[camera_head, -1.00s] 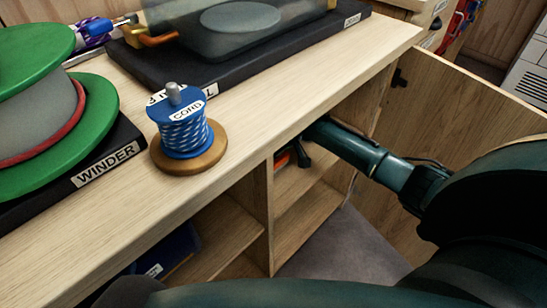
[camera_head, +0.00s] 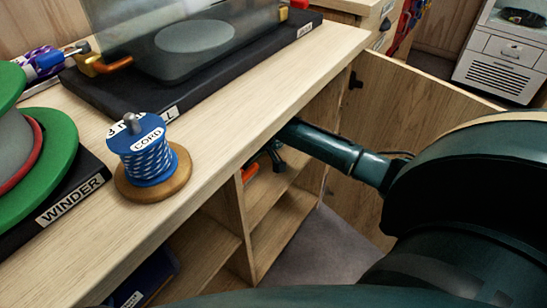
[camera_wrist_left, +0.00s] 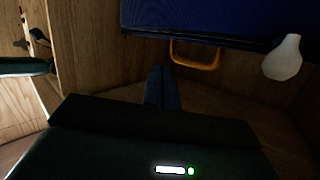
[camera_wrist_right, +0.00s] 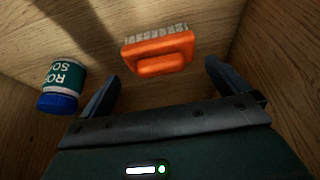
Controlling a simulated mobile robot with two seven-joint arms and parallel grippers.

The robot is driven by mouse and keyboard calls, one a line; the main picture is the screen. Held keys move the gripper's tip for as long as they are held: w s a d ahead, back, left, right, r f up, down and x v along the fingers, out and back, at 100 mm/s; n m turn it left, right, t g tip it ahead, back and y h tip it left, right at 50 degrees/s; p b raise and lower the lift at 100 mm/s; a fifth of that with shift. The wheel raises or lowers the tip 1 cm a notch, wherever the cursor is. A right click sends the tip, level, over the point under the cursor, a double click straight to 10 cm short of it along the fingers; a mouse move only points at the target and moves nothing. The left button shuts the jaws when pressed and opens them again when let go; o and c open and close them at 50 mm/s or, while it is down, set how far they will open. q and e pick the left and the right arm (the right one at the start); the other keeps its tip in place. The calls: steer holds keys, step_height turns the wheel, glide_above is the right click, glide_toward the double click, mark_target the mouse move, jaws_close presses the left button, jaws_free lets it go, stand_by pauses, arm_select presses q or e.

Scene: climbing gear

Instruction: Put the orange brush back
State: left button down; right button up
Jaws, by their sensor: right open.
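The orange brush (camera_wrist_right: 160,52) shows in the right wrist view inside a wooden compartment, its pale bristles toward the top of the picture. My right gripper (camera_wrist_right: 162,78) is open, with the brush just beyond and between its fingers, not gripped. In the head view an orange patch (camera_head: 250,172), probably the brush, shows in the cabinet beside dark gripper parts; most of it is hidden. My left gripper (camera_wrist_left: 162,86) has its fingers together with nothing seen between them, facing a blue bin (camera_wrist_left: 215,20) with an orange handle.
A green-labelled bottle with a blue cap (camera_wrist_right: 62,86) is left of the brush. A white vase-like thing (camera_wrist_left: 283,58) is by the bin. On the counter are a cord spool (camera_head: 152,165) and a green winder (camera_head: 50,150). The cabinet door (camera_head: 400,110) is open.

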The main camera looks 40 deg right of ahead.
arm_select(q)
steer(key=r+p, duration=0.1)
steer(key=s+a+r+n+p, duration=0.1)
steer(key=shift+r+g+y+p, duration=0.1)
steer(key=shift+g+y+p, duration=0.2)
arm_select(e)
steer(key=s+d, duration=0.3)
steer(key=s, duration=0.7)
steer(key=shift+s+d+f, duration=0.25)
steer(key=shift+s+d, duration=0.1)
arm_select(q)
steer(key=shift+d, duration=0.1)
